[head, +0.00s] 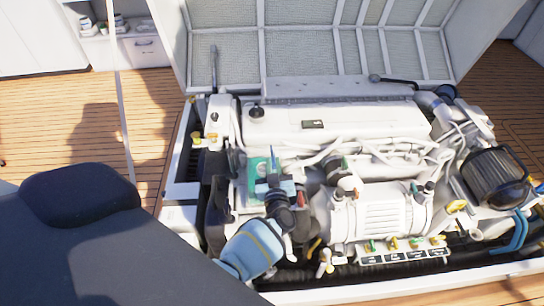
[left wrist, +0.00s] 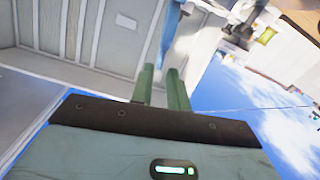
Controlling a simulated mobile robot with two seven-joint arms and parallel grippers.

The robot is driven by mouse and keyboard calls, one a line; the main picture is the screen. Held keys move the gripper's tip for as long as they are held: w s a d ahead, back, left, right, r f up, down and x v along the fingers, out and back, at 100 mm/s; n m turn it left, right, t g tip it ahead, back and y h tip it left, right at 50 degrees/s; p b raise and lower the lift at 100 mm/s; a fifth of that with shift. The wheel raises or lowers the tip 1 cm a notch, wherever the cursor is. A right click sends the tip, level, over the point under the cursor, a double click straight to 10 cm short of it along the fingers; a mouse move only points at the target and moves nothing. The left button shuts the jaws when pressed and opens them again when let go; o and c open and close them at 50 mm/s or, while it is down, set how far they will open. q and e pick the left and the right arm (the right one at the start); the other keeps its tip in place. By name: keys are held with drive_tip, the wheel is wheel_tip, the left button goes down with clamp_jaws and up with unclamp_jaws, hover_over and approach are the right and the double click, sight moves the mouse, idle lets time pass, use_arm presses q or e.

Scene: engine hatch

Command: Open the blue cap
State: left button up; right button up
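My left arm comes in from the lower left in the head view. My right gripper is not in view.
The white engine (head: 345,125) fills the open hatch, with the raised lid (head: 300,45) behind it. A row of coloured small caps (head: 393,244) sits at the front. Blue hoses (head: 517,233) and a dark ribbed part (head: 493,178) are at the right. Wooden floor (head: 60,130) is clear at left.

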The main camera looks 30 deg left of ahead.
use_arm(q)
drive_tip(key=v, duration=0.4)
drive_tip(key=shift+p, duration=0.3)
drive_tip(key=shift+f, duration=0.1)
